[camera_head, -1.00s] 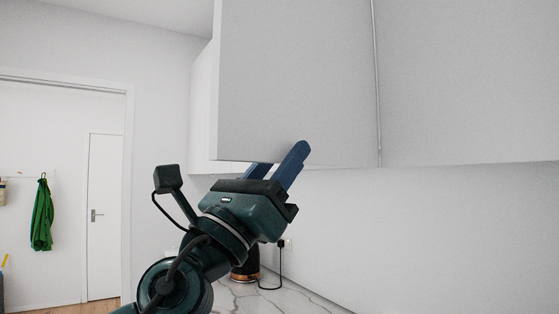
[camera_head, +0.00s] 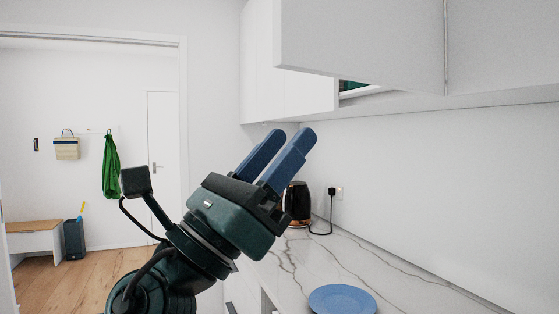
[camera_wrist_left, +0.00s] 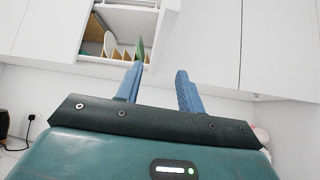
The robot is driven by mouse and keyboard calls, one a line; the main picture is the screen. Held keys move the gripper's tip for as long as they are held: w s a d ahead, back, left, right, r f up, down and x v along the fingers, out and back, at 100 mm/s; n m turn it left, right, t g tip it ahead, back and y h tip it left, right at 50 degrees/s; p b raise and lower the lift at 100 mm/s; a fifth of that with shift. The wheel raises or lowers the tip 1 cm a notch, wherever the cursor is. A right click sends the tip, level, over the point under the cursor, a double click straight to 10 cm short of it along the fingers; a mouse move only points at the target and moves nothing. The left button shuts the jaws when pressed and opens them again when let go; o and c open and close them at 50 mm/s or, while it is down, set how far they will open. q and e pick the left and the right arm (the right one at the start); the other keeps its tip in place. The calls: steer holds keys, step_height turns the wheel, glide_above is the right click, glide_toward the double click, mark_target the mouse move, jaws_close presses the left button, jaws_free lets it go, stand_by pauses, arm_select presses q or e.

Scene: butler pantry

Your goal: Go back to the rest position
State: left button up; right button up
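My left gripper (camera_head: 287,138) is raised in the middle of the head view, its two blue fingers apart with nothing between them. It stands over the left end of the counter, below and left of the wall-cabinet door (camera_head: 365,35), with a visible gap in the picture. In the left wrist view the fingers (camera_wrist_left: 160,72) are also spread and empty. Behind them there is an open cabinet (camera_wrist_left: 88,45) holding plates in a rack and something green. My right gripper is in neither view.
A marble counter (camera_head: 310,262) runs along the right wall. It bears a blue plate (camera_head: 342,300) at the front and a black kettle (camera_head: 297,202) at the back. A doorway on the left shows a bench (camera_head: 35,240), a bin (camera_head: 74,240) and a green cloth (camera_head: 110,168); floor there is clear.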

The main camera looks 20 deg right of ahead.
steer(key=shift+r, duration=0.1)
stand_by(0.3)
